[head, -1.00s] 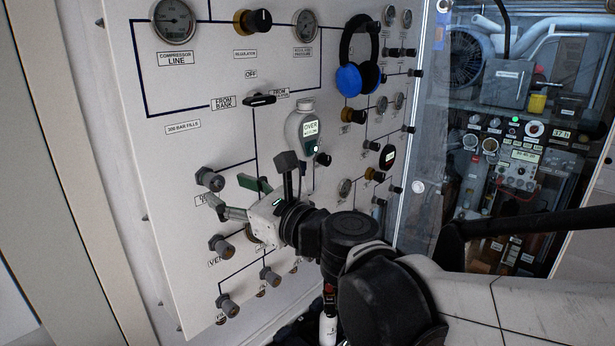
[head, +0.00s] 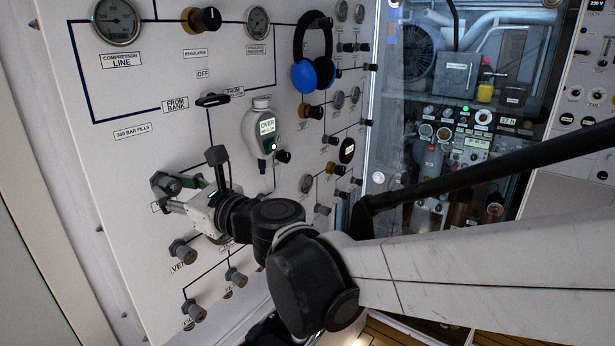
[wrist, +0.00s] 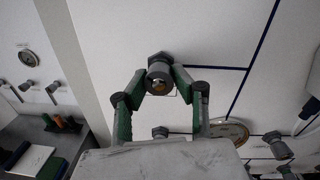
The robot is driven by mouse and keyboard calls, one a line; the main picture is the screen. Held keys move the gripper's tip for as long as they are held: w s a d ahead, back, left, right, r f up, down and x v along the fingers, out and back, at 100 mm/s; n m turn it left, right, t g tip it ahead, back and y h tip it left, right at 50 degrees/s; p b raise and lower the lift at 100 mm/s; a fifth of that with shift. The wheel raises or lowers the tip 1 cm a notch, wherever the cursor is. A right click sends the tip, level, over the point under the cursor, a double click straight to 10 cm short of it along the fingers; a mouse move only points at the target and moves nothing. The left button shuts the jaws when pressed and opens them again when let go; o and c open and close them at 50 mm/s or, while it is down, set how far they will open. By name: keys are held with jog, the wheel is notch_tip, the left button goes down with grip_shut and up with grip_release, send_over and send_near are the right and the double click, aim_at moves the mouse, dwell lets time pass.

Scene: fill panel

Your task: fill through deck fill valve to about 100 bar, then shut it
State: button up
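The valve knob (head: 165,185), grey and six-sided at its base, is on the left of the white panel, below the 300 bar fills label. Its own label is mostly hidden by my gripper. My gripper (head: 172,192) is at this knob, its green fingers on either side. In the wrist view, the knob (wrist: 160,76) sits between the fingertips of my gripper (wrist: 160,86). The fingers look spread, and contact is unclear. A round gauge (wrist: 228,130) shows just beyond the right finger; its reading is not legible. In the head view my gripper hides it.
Other knobs (head: 183,250) sit close below. A handheld meter (head: 262,130) reading "OVER" and blue headphones (head: 314,74) hang to the right. The selector lever (head: 212,100) and compressor line gauge (head: 116,20) are above. A glass-fronted cabinet (head: 455,110) stands further right.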

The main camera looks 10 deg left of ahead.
grip_shut()
jog(key=shift+f+n+b, duration=0.1)
jog(key=shift+n+b, duration=0.45)
jog(key=shift+n, duration=0.35)
jog(key=shift+n+b, duration=0.35)
jog(key=shift+n, duration=0.75)
jog(key=o, duration=0.8)
grip_release()
jog(key=shift+s, duration=0.1)
jog(key=shift+s+d, duration=0.1)
jog(key=shift+d, duration=0.45)
jog(key=v, duration=1)
jog(key=shift+s+d, duration=0.2)
jog(key=shift+d, duration=0.15)
